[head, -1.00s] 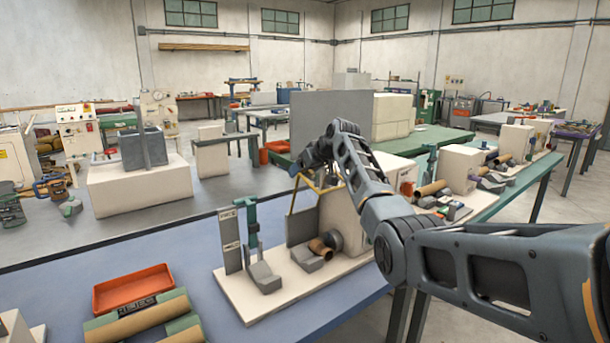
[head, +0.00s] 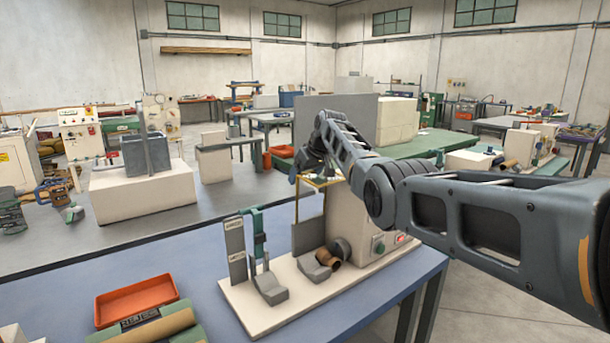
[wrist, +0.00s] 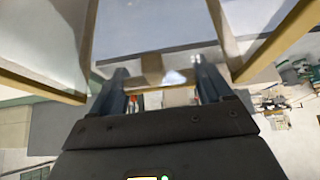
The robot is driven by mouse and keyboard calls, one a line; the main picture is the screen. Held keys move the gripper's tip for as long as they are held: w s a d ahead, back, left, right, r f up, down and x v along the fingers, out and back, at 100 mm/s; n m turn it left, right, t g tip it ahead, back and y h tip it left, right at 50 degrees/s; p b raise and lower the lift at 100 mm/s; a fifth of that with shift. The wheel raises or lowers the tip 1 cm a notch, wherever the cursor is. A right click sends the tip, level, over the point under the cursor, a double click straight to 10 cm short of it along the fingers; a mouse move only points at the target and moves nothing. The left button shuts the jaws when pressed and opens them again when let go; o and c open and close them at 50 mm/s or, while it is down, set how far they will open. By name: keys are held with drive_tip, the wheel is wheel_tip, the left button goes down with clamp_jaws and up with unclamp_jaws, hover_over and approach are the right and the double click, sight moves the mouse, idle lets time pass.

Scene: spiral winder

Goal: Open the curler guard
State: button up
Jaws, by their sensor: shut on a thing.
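The curler guard (head: 322,184) is a yellow-framed cover at the top of the beige spiral winder (head: 362,222) on the front blue bench. Its frame looks close to level, with one yellow bar hanging down at its left. My gripper (head: 301,170) is at the guard's left end, small and partly hidden by my arm. In the wrist view, my gripper (wrist: 165,85) has its two dark fingers on either side of a brown piece (wrist: 152,68) on the guard. The guard's brown-yellow frame bars (wrist: 277,43) and a pale see-through panel show around the fingers.
Below the guard are a grey plate, a brown tube (head: 328,259) and a green-and-grey stand (head: 262,265) on the winder's base. An orange tray (head: 137,302) lies at the front left. My arm crosses from the right above the bench.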

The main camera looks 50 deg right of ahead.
drive_tip(key=shift+a+f, duration=0.1)
drive_tip(key=shift+f, duration=0.15)
drive_tip(key=o, duration=1.1)
drive_tip(key=shift+o, duration=0.2)
drive_tip(key=shift+r, duration=0.2)
drive_tip(key=shift+s+r, duration=0.2)
drive_tip(key=shift+b+v, duration=0.45)
drive_tip(key=shift+v, duration=3.05)
